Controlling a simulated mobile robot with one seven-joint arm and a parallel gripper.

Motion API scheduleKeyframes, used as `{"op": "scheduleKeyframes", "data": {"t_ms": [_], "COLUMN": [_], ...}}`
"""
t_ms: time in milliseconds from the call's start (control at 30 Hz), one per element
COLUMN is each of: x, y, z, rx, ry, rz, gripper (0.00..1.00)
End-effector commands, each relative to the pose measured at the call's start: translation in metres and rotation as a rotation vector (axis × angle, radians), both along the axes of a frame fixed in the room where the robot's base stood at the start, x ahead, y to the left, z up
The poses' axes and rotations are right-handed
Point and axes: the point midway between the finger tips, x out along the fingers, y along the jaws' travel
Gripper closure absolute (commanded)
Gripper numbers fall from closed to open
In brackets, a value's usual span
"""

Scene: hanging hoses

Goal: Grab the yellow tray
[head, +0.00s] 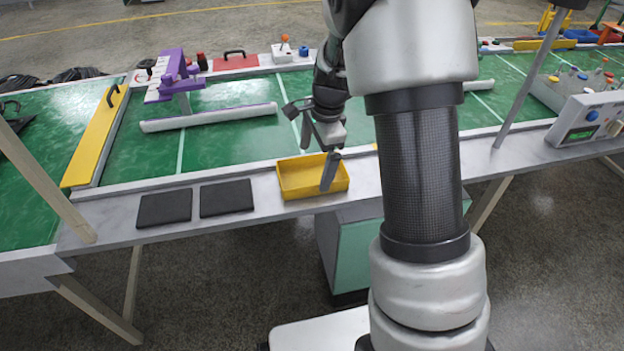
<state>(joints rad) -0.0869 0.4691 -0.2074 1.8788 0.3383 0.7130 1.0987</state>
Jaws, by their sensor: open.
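The yellow tray (290,185) is a shallow open box on the grey front strip of the table, in the middle of the head view. My gripper (318,165) is above and at the tray, with its fingers spread apart. One finger reaches down in front of the tray's right part, and the other is higher, by the tray's back edge. I cannot tell whether either finger touches the tray. Nothing shows between the fingers. My arm covers the area just right of the tray.
Two flat black pads (226,198) lie left of the tray. A yellow board (97,138) lies farther left. A purple fixture (178,80) and a white bar (208,117) stand behind on the green surface (235,150). A control box (590,118) stands at right.

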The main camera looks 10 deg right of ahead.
Motion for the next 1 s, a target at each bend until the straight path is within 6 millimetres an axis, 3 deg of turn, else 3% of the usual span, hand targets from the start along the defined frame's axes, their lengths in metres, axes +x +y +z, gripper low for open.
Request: {"op": "scheduleKeyframes", "data": {"t_ms": [33, 100, 233, 400, 600, 867, 1000], "x": [0.0, 0.002, 0.003, 0.003, 0.003, 0.004, 0.004], "y": [0.001, 0.003, 0.004, 0.004, 0.004, 0.004, 0.004], "z": [-0.014, -0.023, -0.03, -0.029, -0.029, -0.025, -0.004], "rx": [0.0, -0.001, 0.0, 0.0, 0.0, 0.0, -0.001], "ry": [0.004, 0.003, 0.001, 0.0, 0.001, -0.001, -0.003], "rz": [0.001, 0.001, 0.001, 0.001, 0.001, 0.001, 0.001], "gripper": [0.0, 0.0, 0.0, 0.0, 0.33, 0.33, 0.33]}}
